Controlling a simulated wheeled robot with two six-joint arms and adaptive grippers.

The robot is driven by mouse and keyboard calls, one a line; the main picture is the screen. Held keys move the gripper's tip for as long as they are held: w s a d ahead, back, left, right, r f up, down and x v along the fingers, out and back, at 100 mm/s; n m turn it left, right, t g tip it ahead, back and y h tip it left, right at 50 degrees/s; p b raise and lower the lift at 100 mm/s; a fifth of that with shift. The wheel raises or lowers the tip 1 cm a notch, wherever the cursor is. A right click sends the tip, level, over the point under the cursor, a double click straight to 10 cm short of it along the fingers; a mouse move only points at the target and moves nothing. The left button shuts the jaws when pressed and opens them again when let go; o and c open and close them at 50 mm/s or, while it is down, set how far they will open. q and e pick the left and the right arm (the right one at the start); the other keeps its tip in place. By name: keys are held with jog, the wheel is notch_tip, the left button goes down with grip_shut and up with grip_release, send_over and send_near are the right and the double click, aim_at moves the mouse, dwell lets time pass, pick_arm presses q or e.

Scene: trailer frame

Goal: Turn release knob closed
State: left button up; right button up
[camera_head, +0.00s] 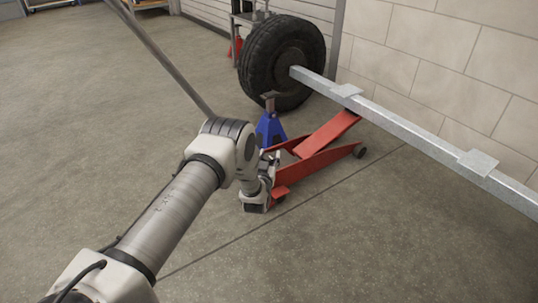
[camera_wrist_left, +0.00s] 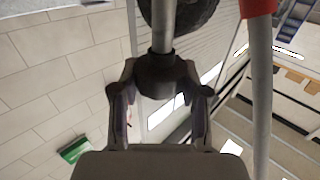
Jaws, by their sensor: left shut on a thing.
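The red floor jack (camera_head: 318,158) stands on the floor under the trailer frame. Its long grey handle (camera_head: 165,62) slants up to the left, passing behind my left arm. My left gripper (camera_head: 272,160) is low beside the near end of the jack, mostly hidden by its own wrist. How far the knob is turned cannot be told. A grey bar, apparently the handle (camera_wrist_left: 261,90), runs along the right there. My right gripper is out of view.
The grey trailer beam (camera_head: 410,124) crosses above the jack, with a black tyre (camera_head: 262,62) at its far end. A blue jack stand (camera_head: 268,130) stands beside the jack. A block wall (camera_head: 440,50) is behind. The floor at left and front is clear.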

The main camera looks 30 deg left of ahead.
pick_arm(q)
jog(key=o, duration=1.2)
jog(key=shift+c, duration=0.2)
jog(key=v, duration=1.2)
jog(key=shift+a, duration=0.1)
